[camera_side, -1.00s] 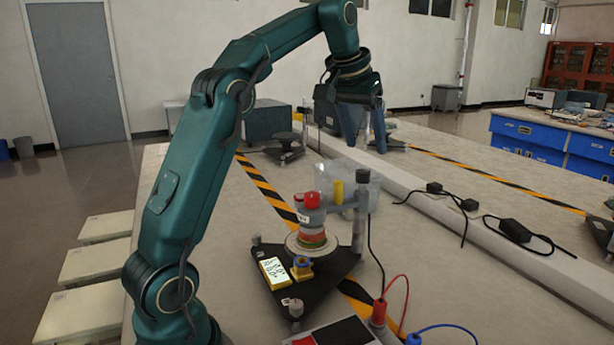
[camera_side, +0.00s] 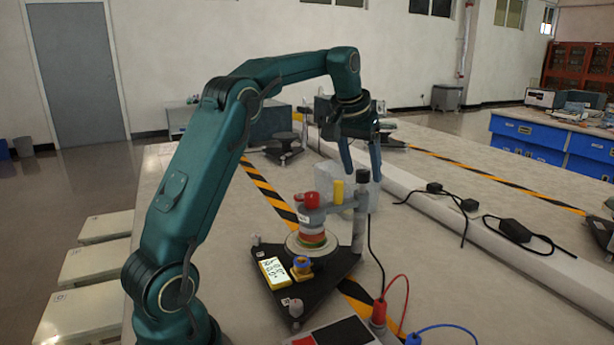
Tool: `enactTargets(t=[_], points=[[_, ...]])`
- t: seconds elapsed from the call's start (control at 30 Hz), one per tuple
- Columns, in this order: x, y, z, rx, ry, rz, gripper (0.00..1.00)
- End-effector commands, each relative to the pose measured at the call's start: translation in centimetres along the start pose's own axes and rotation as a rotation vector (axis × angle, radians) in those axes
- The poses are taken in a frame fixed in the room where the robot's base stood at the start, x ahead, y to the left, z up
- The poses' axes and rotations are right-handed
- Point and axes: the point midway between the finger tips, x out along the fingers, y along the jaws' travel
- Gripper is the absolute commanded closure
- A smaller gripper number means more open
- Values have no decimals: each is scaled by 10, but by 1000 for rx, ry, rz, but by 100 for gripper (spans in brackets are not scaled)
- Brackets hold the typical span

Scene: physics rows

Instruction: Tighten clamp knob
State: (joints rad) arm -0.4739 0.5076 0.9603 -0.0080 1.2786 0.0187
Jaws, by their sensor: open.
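The apparatus stands on a black triangular base (camera_side: 330,275). At its right rear corner a grey post (camera_side: 359,232) rises, topped by a black knob (camera_side: 362,176). A grey clamp arm (camera_side: 335,210) reaches left from the post, carrying a red knob (camera_side: 311,200) and a yellow cylinder (camera_side: 338,191). Under it sits a stack of coloured discs (camera_side: 312,240) on a round plate. Which knob is the clamp knob I cannot tell. My gripper (camera_side: 361,167) is open and empty, pointing down. Its fingertips show close to the black knob; contact and depth are unclear.
A transparent box (camera_side: 345,165) shows behind the gripper. A yellow display meter (camera_side: 274,272) lies on the base's left. Red (camera_side: 400,279) and blue (camera_side: 450,326) leads run in front. A raised ledge (camera_side: 470,225) with black adapters lies right. The bench left of the base is clear.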

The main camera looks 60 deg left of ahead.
Motion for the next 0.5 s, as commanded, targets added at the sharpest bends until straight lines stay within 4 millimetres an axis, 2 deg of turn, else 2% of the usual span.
enactTargets(t=[0.03,0.17,0.2,0.5], points=[[0,0,0,0,0,0,45],[0,0,0,0,0,0,94],[0,0,0,0,0,0,100],[0,-1,0,23,-1,9,100]])
